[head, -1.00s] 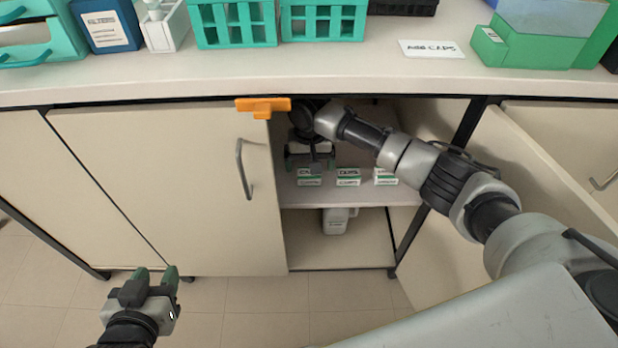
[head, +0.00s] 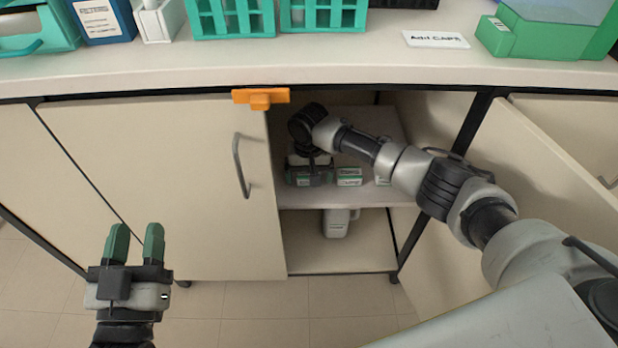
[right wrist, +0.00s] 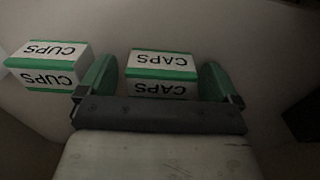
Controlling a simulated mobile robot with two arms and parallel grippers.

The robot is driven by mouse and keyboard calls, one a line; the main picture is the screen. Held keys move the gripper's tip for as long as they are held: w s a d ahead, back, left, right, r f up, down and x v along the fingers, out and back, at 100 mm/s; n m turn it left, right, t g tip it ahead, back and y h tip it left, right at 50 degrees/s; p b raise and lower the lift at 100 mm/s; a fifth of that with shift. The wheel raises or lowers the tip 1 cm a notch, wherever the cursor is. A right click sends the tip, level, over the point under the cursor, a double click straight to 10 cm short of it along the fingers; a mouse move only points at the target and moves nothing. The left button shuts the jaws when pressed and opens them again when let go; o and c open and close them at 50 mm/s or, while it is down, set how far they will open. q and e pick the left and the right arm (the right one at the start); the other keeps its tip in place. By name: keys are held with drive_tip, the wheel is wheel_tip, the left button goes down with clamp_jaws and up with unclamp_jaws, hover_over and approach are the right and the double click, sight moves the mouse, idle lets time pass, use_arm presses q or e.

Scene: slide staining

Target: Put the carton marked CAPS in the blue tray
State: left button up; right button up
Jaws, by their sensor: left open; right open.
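The carton marked CAPS (right wrist: 161,72) is white with green bands and stands between the open fingers of my right gripper (right wrist: 158,82), with a small gap visible at each side. In the head view my right gripper (head: 308,176) is inside the open cupboard, over the left end of the carton row, and mostly hides that carton. A similar carton marked CUPS (right wrist: 48,65) stands beside it; it also shows in the head view (head: 349,177). My left gripper (head: 135,243) is open and empty, in front of the closed cupboard door. I cannot make out a blue tray.
A third carton (head: 383,181) is partly hidden by my right arm. A white container (head: 337,223) stands on the lower shelf. A door with an orange clip (head: 261,97) borders the opening on the left. Racks (head: 235,18), boxes and a card (head: 436,40) are on the counter.

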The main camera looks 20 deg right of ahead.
drive_tip(key=c, duration=1.1)
drive_tip(key=shift+o, duration=0.2)
